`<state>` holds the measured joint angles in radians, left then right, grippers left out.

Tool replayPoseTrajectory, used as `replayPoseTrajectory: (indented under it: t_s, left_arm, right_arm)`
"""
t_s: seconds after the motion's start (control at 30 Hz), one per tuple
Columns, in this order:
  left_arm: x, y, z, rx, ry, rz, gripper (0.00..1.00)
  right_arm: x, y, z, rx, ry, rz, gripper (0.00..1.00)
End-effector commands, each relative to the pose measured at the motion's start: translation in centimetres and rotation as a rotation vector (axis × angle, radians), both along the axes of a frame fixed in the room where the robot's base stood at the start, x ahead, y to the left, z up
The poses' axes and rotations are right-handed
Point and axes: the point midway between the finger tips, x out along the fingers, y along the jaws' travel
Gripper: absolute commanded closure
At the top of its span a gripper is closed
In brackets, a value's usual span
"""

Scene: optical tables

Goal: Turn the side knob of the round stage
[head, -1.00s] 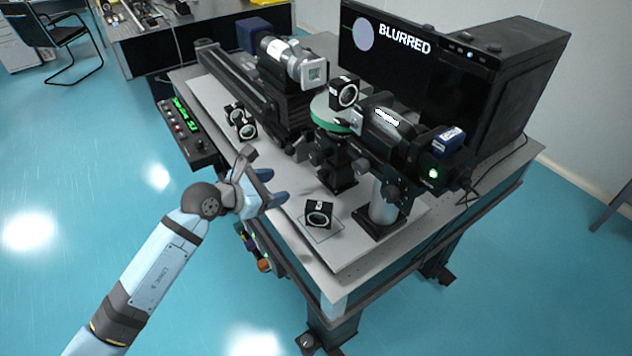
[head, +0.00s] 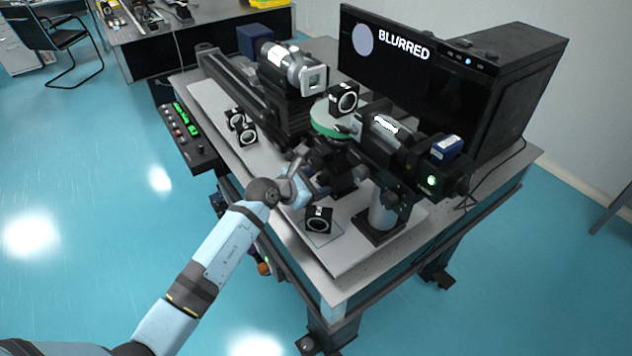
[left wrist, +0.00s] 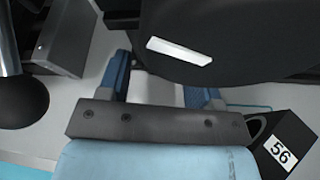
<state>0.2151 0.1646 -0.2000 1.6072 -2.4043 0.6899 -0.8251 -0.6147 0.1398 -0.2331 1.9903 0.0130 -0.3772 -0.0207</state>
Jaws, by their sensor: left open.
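The round stage (head: 326,119) has a green rim and sits on a dark mount in the middle of the table, with a black cube lens holder (head: 343,98) on top. Its side knob cannot be told apart clearly from the dark parts below the rim. My left gripper (head: 312,187) is open and empty, low in front of the stage's mount. In the left wrist view, its blue fingers (left wrist: 160,88) stand apart below a large dark part (left wrist: 235,40) with a white mark. I cannot tell whether they touch it. My right gripper is not in view.
Two more cubes (head: 247,134) stand left. A metal post (head: 383,210) stands right. The monitor (head: 410,60) reads BLURRED.

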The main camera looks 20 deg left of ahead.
Motion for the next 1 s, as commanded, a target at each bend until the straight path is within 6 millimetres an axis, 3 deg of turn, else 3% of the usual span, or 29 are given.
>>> replayPoseTrajectory:
  t_s: [0.17, 0.4, 0.73, 1.0]
  left_arm:
    - [0.0, 0.0, 0.0, 0.0, 0.0, 0.0, 0.41]
    - [0.0, 0.0, 0.0, 0.0, 0.0, 0.0, 0.91]
    - [0.0, 0.0, 0.2, -0.028, 0.022, 0.0, 0.9]
    - [0.1, 0.1, 0.4, -0.151, 0.119, 0.0, 0.9]
  right_arm:
    - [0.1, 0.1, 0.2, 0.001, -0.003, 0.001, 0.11]
    - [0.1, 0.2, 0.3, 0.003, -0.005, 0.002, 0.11]
    - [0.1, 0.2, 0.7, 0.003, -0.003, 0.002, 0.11]
    - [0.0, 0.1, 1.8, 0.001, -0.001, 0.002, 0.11]
